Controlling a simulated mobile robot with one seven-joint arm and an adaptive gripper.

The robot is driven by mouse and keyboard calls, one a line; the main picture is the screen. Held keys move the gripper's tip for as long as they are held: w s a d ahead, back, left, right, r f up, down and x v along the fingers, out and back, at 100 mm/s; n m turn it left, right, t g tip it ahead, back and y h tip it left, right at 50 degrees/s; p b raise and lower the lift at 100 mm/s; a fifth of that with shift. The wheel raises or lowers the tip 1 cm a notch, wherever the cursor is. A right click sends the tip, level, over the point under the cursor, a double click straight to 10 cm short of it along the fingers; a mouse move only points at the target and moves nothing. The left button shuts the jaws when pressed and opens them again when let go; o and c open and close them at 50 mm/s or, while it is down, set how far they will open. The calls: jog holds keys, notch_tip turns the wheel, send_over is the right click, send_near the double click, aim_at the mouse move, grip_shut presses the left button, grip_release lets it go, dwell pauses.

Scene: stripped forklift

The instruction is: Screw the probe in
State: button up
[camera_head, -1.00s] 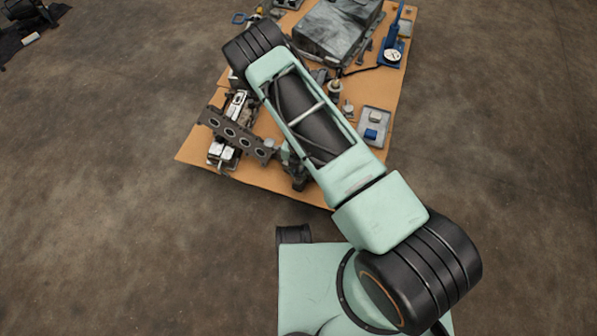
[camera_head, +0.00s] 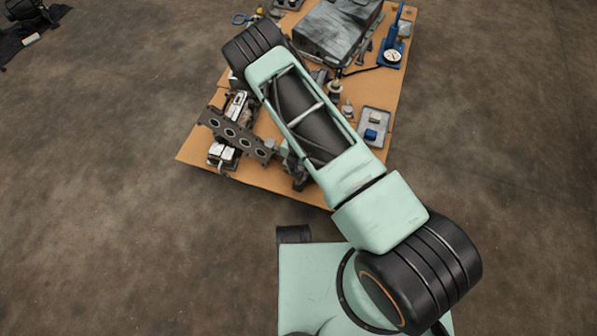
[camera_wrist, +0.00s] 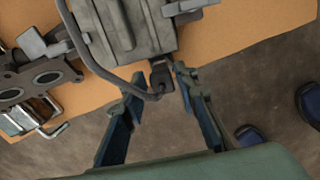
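In the wrist view, a small dark plug (camera_wrist: 161,78) on a black cable (camera_wrist: 110,76) sits at the near edge of a grey-green housing (camera_wrist: 125,30). It may be the probe, but I cannot tell how it is seated. My gripper (camera_wrist: 158,82) has its two fingers on either side of the plug, with a narrow gap visible at least on the left. The right fingertip is very close to the plug, and contact is unclear. In the head view, my arm hides the gripper and the plug.
The brown board (camera_head: 190,158) lies on a concrete floor. A grey flat part with round holes (camera_head: 236,133) lies at its left. A grey tray (camera_head: 374,142), a blue pump with a gauge (camera_head: 392,54) and a large grey block (camera_head: 336,30) are also on it.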

aim_at(298, 172)
jog(key=shift+o, duration=0.2)
jog(key=shift+s+f, duration=0.1)
jog(key=shift+s, duration=0.05)
notch_tip(298, 172, up, 12)
dwell(0.5)
dwell(0.5)
